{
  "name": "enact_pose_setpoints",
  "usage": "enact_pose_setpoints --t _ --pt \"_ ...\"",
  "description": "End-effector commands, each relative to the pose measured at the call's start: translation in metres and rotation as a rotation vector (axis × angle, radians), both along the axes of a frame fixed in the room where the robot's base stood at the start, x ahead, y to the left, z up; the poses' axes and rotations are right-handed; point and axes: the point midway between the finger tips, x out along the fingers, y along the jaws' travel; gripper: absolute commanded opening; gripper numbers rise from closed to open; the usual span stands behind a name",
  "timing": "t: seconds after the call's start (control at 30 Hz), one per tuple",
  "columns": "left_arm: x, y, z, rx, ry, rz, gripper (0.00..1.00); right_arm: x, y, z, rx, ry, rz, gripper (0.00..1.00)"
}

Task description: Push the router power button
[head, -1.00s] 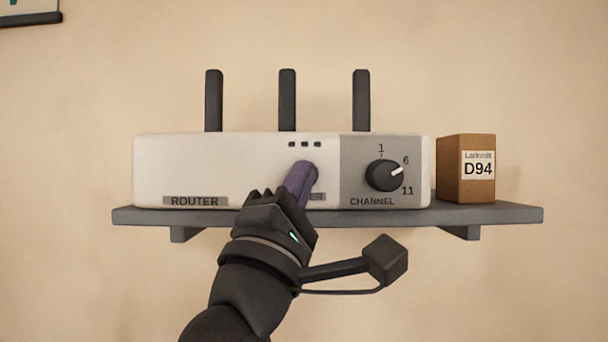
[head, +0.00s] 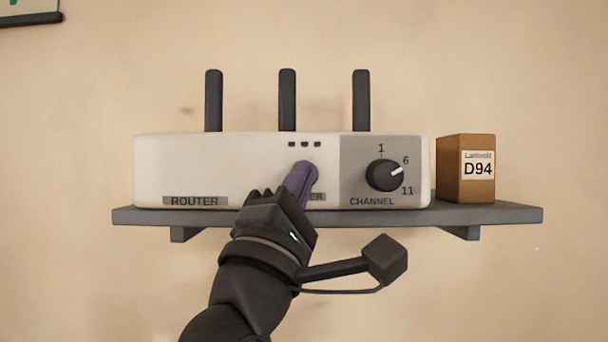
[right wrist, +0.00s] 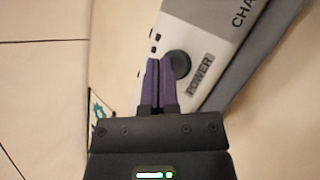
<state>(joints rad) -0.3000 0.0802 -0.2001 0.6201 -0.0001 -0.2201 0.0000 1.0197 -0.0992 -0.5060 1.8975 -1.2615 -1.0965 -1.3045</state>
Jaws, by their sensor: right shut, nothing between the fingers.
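The white router (head: 230,165) sits on a wall shelf, with a row of small dark indicator lights (head: 304,144) on its front. Its dark round power button (right wrist: 181,63) shows in the right wrist view above the POWER label (right wrist: 200,75). My right gripper (head: 303,170) has purple fingers, shut together and empty. In the head view its fingertips cover most of the button and part of the label. In the right wrist view the fingertips (right wrist: 158,62) lie against or just in front of the button's left side; I cannot tell whether they touch. My left gripper is not in view.
The channel dial (head: 385,175) is on the router's grey panel, its pointer near 6. Several dark antennas stand up behind the router. Below the shelf is bare wall.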

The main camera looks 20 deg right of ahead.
Motion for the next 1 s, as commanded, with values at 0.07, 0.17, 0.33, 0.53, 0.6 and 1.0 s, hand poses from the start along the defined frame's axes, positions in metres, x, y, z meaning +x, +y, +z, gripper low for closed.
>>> enact_pose_setpoints --t 0.07,0.17,0.33,0.53,0.6,1.0 --pt "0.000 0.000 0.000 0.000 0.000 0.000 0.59 0.003 -0.001 0.000 -0.001 0.000 -0.001 0.00" --pt "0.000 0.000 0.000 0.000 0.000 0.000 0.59 0.007 -0.002 0.000 0.001 0.001 0.000 0.00" --pt "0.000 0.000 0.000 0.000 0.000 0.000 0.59 0.008 -0.002 0.000 0.001 0.001 0.000 0.00" --pt "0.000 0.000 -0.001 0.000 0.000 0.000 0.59 0.005 -0.002 0.000 0.001 -0.001 0.001 0.00" --pt "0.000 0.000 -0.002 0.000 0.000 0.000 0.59 0.002 -0.001 0.000 0.002 0.000 0.001 0.00" --pt "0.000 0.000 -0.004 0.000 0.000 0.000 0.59 -0.015 0.005 0.000 0.001 -0.003 0.003 0.00"
